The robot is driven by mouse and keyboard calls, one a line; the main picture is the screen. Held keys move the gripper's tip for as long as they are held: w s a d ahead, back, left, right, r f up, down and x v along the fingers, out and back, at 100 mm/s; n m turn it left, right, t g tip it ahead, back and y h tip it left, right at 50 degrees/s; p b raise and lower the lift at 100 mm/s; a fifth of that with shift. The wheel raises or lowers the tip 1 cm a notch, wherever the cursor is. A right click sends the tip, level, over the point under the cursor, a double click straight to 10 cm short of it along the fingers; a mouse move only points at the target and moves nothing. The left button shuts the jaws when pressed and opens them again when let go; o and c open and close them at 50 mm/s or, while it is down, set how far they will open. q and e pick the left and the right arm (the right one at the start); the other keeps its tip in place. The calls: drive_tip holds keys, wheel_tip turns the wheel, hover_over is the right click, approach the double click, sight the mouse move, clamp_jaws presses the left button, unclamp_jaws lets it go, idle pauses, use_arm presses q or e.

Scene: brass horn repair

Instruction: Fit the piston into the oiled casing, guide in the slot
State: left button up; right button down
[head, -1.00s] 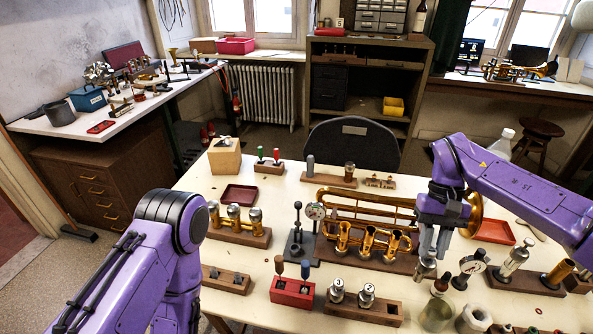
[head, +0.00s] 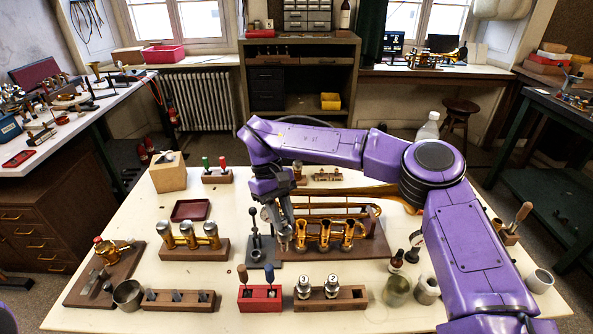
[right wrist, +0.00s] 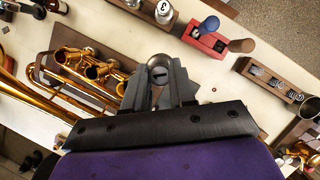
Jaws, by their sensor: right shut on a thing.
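My right gripper (head: 281,232) is shut on a silver piston (right wrist: 158,70), whose round end shows between the fingers in the right wrist view. In the head view the piston (head: 284,243) hangs just left of the leftmost brass casing; whether it touches is unclear. The brass horn's casings (head: 325,233) stand in a row, open at the top, on a wooden board. The slot and the piston's guide are too small or hidden to make out. Two numbered pistons (head: 317,288) stand in a wooden block in front of the horn. My left gripper is out of view.
A dark stand with a lever (head: 256,240) is close to the left of my gripper. A red block with two handled tools (head: 259,297) and a block with silver-topped valves (head: 190,237) stand nearby. Small bottles and jars (head: 398,287) are at right. Bare tabletop lies front right.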

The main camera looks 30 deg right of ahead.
drive_tip(key=w+d+r+n+t+h+p, duration=0.2)
drive_tip(key=w+d+n+h+p, duration=0.1)
drive_tip(key=d+n, duration=0.4)
drive_tip(key=shift+w+r+n+t, duration=0.3)
drive_tip(key=shift+w+n, duration=0.6)
drive_tip(key=shift+n, duration=0.9)
drive_tip(key=shift+d, duration=0.1)
drive_tip(key=shift+b, duration=0.5)
